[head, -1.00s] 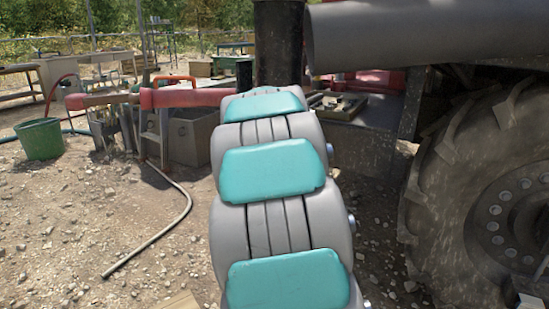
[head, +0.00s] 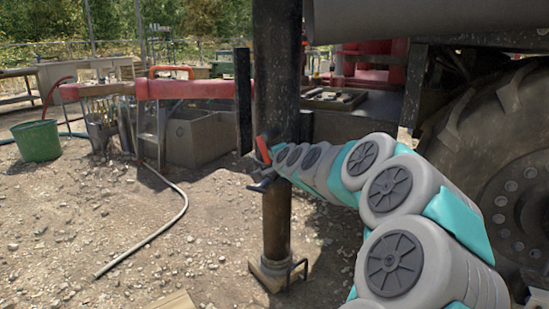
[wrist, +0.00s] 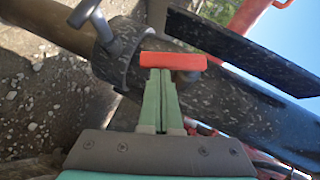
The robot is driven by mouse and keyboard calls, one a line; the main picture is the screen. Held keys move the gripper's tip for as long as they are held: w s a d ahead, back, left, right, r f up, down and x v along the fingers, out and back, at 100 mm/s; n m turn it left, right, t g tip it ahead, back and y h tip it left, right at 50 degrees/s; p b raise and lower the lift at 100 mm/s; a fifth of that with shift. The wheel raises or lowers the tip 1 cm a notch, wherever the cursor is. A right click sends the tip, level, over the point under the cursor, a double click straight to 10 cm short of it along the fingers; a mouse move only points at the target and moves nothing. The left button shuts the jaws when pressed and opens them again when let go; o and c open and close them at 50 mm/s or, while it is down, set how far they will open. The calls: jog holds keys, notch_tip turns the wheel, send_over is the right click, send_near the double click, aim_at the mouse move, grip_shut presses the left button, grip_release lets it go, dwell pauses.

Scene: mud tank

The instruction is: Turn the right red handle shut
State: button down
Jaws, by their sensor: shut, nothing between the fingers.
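A red handle (head: 263,150) sits on the dark upright post in the middle of the head view. In the wrist view the red handle (wrist: 172,61) lies crosswise just beyond my fingertips. My gripper (wrist: 159,72) has its two green fingers together, with nothing between them. Their tips meet the near edge of the handle in the picture; I cannot tell whether they touch it. In the head view my arm reaches in from the lower right to the post, and the fingers cannot be made out there.
The dark post (head: 278,70) stands upright on a small block. A grey T-shaped lever (wrist: 88,18) is beside the red handle. A big tyre (head: 500,150) is at the right. A red pipe (head: 190,89) and green bucket (head: 38,141) are at the left. Gravel lies open in front.

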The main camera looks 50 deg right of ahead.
jog(key=shift+w+a+f+b, duration=0.2)
jog(key=shift+w+f+b, duration=0.2)
jog(key=shift+w+f, duration=0.45)
jog(key=shift+f, duration=0.2)
dwell(0.4)
jog(key=shift+s, duration=0.1)
